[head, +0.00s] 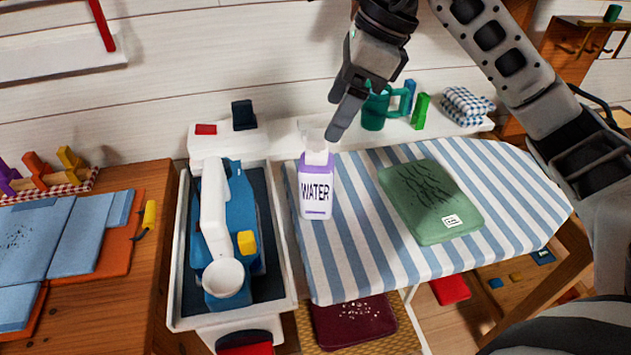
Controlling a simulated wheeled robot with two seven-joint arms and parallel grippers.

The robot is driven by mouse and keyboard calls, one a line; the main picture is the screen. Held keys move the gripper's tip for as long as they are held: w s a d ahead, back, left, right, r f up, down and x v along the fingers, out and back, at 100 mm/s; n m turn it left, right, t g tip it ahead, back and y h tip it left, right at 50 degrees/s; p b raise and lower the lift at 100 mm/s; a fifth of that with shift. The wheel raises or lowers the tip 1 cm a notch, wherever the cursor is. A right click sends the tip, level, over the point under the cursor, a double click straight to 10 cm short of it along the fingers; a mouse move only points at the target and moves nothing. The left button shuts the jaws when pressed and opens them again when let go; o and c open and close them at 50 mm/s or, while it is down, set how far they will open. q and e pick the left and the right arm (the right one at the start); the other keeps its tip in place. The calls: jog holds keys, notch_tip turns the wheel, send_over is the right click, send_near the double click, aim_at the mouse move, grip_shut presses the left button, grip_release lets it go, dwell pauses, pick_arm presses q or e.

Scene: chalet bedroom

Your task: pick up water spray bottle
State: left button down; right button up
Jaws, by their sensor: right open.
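The water spray bottle (316,190) stands upright near the left end of a striped ironing board (375,245). It is white and purple with "WATER" on its front. My right gripper (340,125) comes down from above, its fingers close to the bottle's spray head and just right of it. The gripper is open, and nothing shows between its fingers. Part of the spray head is hidden behind the gripper finger, and I cannot tell if they touch. My left gripper is not in view.
A green folded cloth (425,203) lies on the board. A green mug (378,108) and folded checked cloth (466,104) sit on the shelf behind. A grey tray (180,290) with a blue and white device (215,205) stands left of the bottle. A wooden table (150,270) is farther left.

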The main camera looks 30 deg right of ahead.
aim_at(319, 152)
jog(key=x, duration=0.4)
jog(key=shift+a+f, duration=0.1)
jog(key=shift+f, duration=0.1)
jog(key=x, duration=0.2)
jog(key=p+x, duration=0.1)
jog(key=x, duration=0.1)
jog(key=shift+s+f, duration=0.2)
jog(key=shift+s, duration=0.15)
jog(key=shift+w+f, duration=0.15)
jog(key=shift+f, duration=0.35)
jog(key=c, duration=1.5)
jog(key=shift+r, duration=0.1)
grip_shut()
jog(key=shift+r, duration=0.1)
